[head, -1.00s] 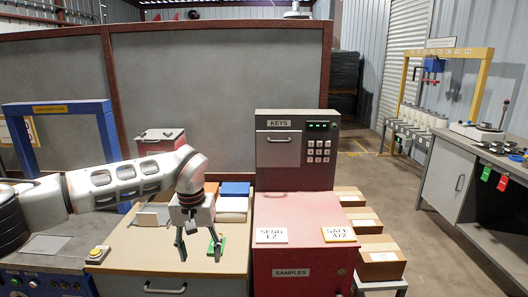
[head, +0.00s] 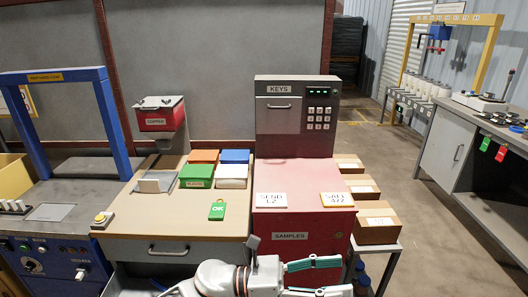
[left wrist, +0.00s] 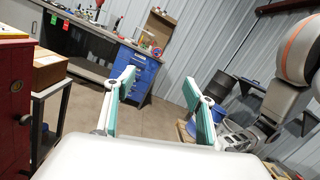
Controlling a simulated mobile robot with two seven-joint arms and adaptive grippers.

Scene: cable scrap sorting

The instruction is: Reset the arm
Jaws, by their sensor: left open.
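My left gripper (head: 340,276) is low at the bottom of the head view, in front of the red SAMPLES cabinet (head: 310,227). Its teal-padded fingers point to the right. In the left wrist view the two fingers (left wrist: 160,76) stand wide apart with nothing between them, so it is open and empty. Part of a grey arm (left wrist: 285,85) with an orange stripe shows at the right of that view.
A green OK tag (head: 217,210) lies on the wooden bench (head: 150,225), near coloured boxes. The KEYS cabinet (head: 295,130) stands behind the red one. Cardboard boxes (head: 376,225) stand to the right, then open floor. A blue drawer cabinet (left wrist: 135,72) shows in the wrist view.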

